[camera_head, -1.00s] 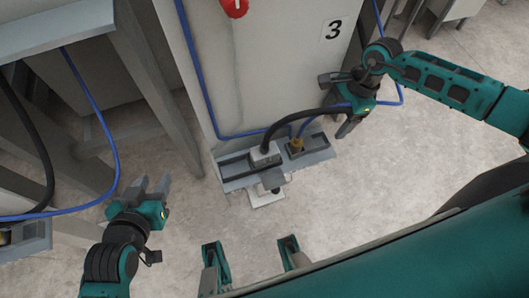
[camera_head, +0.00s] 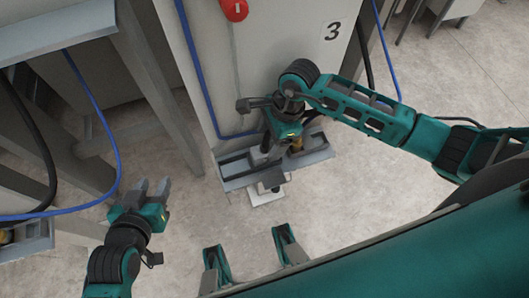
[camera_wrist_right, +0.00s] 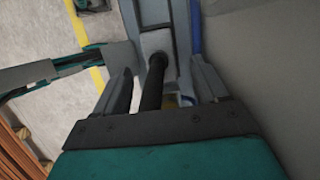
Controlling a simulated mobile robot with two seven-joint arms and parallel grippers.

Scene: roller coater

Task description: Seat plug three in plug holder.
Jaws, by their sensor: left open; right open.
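The plug holder (camera_head: 318,156) is a grey tray low on the front of the cabinet marked 3. A grey plug (camera_wrist_right: 158,42) with a thick black cable (camera_wrist_right: 152,88) sits at the holder; I cannot tell how deeply it is seated. My right gripper (camera_head: 268,153) is over the holder and hides much of the plug in the head view. In the right wrist view, the fingers of that gripper (camera_wrist_right: 160,88) are open on both sides of the black cable. My left gripper (camera_head: 152,190) is open and empty, away to the left of the holder.
A brass-coloured connector (camera_head: 297,146) is at the holder's right part. A small platform (camera_head: 272,184) juts out in front. The cabinet (camera_head: 265,70) has a red knob (camera_head: 234,9) and blue cables (camera_head: 200,75). A grey frame (camera_head: 160,90) stands left.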

